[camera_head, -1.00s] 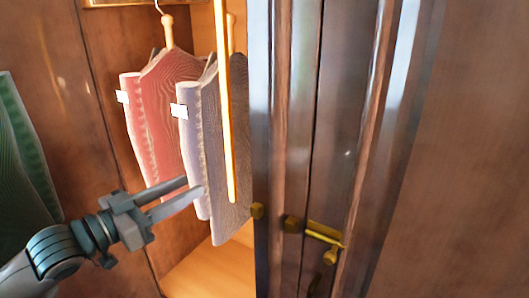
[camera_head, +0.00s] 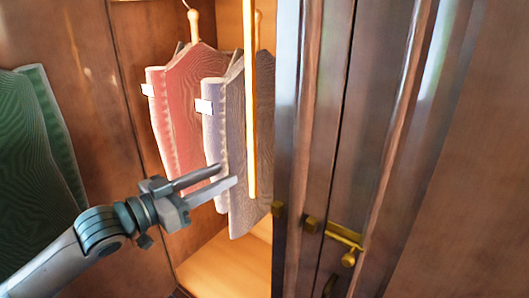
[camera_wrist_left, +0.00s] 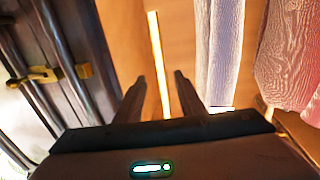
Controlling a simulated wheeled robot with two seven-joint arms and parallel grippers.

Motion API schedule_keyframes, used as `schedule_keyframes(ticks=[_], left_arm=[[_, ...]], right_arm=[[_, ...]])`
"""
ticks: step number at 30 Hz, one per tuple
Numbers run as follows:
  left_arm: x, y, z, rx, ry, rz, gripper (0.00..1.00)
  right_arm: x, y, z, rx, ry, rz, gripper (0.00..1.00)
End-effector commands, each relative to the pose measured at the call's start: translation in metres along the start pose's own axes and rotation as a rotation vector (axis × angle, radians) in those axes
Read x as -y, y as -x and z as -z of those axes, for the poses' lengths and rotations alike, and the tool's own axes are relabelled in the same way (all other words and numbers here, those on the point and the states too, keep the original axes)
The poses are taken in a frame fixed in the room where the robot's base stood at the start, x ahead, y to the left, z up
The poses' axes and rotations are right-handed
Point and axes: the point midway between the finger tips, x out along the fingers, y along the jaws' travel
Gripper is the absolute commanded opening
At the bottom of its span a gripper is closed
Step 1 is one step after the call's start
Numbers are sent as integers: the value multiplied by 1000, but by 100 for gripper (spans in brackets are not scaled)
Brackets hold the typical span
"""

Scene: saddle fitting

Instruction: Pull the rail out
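A thin, bright, upright bar (camera_head: 251,110) hangs at the wardrobe opening, in front of the grey-purple garment; I take it for the rail, though its upper end is out of view. In the left wrist view the bar (camera_wrist_left: 158,60) shows between my two fingers, its lower end near the finger level. My left gripper (camera_head: 228,175) is open and empty, its fingertips just left of the bar's lower end in the head view. The open fingers also show in the left wrist view (camera_wrist_left: 162,88). I see no contact with the bar. My right gripper is not in view.
A red garment (camera_head: 182,110) and a grey-purple garment (camera_head: 222,140) hang inside, left of the bar. A dark door (camera_head: 330,130) with a brass latch (camera_head: 343,236) stands to the right. A green garment (camera_head: 35,140) hangs at far left. The wooden floor (camera_head: 225,265) below is clear.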

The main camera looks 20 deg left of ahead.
Motion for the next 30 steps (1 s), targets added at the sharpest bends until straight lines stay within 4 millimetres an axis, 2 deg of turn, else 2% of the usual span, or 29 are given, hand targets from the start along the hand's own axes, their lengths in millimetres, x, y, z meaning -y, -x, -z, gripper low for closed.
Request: schedule_keyframes(ticks=[21, 25, 30], left_arm=[[0, -118, 3, -1, 3, -1, 36], [0, -132, 2, 0, 2, 0, 36], [0, -140, 0, 0, 1, 0, 36]], right_arm=[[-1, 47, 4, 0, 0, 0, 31], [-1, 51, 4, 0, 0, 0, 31], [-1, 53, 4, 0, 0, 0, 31]])
